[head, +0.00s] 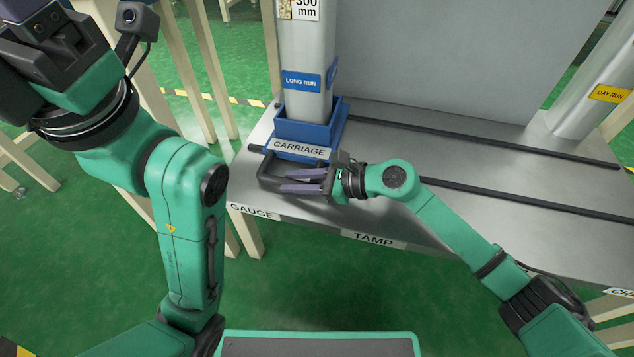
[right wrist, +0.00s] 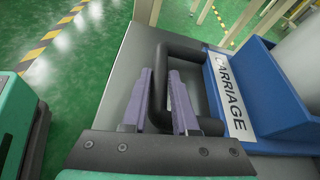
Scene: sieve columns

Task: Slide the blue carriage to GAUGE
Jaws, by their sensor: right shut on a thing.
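The blue carriage (head: 327,135) stands upright near the left end of the steel bench, carrying a tall grey column with a LONG RUN label. Its CARRIAGE plate faces front and also shows in the right wrist view (right wrist: 229,95). The GAUGE label (head: 252,212) is on the bench's front edge, roughly in front of the carriage. My right gripper (head: 288,181) is shut on the carriage's black handle (right wrist: 187,48), with its purple fingers on either side of the bar. My left arm rises at the left; its gripper fingers are outside the frame.
Two dark rails (head: 480,192) run along the steel bench top (head: 440,225), clear to the right of the carriage. A TAMP label (head: 374,240) is farther right on the front edge. A grey column with a yellow DAY RUN label (head: 609,94) stands at far right.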

